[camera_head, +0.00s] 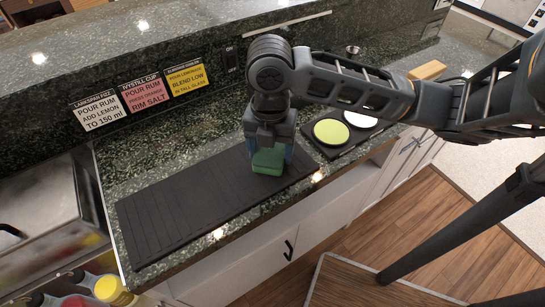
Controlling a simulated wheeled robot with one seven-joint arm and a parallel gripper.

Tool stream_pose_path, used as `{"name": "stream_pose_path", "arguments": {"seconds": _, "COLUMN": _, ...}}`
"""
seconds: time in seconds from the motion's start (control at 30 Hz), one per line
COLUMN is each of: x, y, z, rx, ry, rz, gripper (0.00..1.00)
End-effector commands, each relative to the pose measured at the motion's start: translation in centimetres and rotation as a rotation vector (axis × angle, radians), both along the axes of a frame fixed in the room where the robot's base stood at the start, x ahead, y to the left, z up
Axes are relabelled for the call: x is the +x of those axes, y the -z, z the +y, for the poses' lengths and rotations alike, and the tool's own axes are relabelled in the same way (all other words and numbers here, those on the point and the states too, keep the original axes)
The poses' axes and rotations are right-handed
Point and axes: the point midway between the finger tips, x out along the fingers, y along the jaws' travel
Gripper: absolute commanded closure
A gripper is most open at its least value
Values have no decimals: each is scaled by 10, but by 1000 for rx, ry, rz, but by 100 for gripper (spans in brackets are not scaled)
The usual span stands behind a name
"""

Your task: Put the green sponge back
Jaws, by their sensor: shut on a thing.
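My gripper (269,150) points down over the right end of a black ribbed mat (180,207) on the dark granite counter. It is shut on the green sponge (267,161), whose lower part shows between and below the fingers. I cannot tell whether the sponge touches the mat or hangs just above it.
A dark tray (316,146) with a green disc (331,132) and a white disc (360,119) lies right of my gripper. Signs (143,92) line the granite wall behind. The mat's left part is bare.

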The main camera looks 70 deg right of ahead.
Motion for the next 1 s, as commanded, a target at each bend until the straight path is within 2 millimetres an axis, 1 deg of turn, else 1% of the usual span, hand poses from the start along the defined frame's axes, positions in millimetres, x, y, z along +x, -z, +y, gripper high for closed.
{"name": "stream_pose_path", "arguments": {"seconds": 0.03, "x": 0, "y": 3, "z": -1, "rx": -1, "ry": -1, "rz": 0, "gripper": 52}}
{"name": "stream_pose_path", "arguments": {"seconds": 0.2, "x": 0, "y": 0, "z": -1, "rx": 0, "ry": -1, "rz": 0, "gripper": 52}}
{"name": "stream_pose_path", "arguments": {"seconds": 0.4, "x": 0, "y": 3, "z": -1, "rx": 0, "ry": 0, "rz": 0, "gripper": 52}}
{"name": "stream_pose_path", "arguments": {"seconds": 0.43, "x": 0, "y": 3, "z": -1, "rx": 0, "ry": 0, "rz": 0, "gripper": 25}}
{"name": "stream_pose_path", "arguments": {"seconds": 0.67, "x": 0, "y": 3, "z": -1, "rx": 0, "ry": 0, "rz": 0, "gripper": 3}}
{"name": "stream_pose_path", "arguments": {"seconds": 0.93, "x": 0, "y": 2, "z": -1, "rx": 0, "ry": 0, "rz": 0, "gripper": 2}}
{"name": "stream_pose_path", "arguments": {"seconds": 1.0, "x": 0, "y": -2, "z": -1, "rx": 0, "ry": -1, "rz": 0, "gripper": 2}}
